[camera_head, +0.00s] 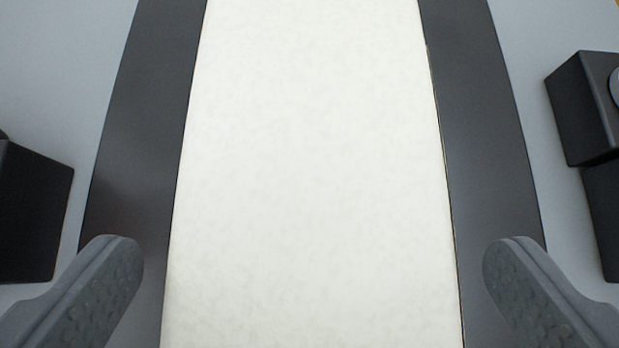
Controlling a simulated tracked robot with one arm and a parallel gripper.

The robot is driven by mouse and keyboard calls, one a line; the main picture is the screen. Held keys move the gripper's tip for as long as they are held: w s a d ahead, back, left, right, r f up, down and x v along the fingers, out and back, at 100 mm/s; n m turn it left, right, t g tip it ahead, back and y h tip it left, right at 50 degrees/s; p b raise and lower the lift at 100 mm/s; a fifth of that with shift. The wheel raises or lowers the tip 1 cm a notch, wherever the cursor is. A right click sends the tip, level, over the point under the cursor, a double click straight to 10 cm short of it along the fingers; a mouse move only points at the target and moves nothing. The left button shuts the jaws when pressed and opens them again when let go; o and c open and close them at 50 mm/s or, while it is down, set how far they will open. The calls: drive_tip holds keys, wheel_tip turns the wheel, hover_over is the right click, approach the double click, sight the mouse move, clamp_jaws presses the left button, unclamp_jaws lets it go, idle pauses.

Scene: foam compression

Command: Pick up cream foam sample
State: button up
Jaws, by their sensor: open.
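The cream foam sample (312,180) is a long pale block that fills the middle of the view, running from the top edge to the bottom edge. My gripper (313,265) is open. Its two grey textured fingers show at the lower left and lower right, one on each side of the foam. A gap shows between each finger and the foam's side in the picture. Both ends of the foam lie outside the view.
A dark grey plate (485,150) shows along both sides of the foam, on a light grey surface (65,75). A black block (30,210) stands at the left edge, and a black device (585,110) with a round part stands at the right edge.

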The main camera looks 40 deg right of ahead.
sight(311, 289)
drive_tip(key=x, duration=0.3)
drive_tip(key=shift+f, duration=0.2)
drive_tip(key=c, duration=0.9)
drive_tip(key=shift+r, duration=0.1)
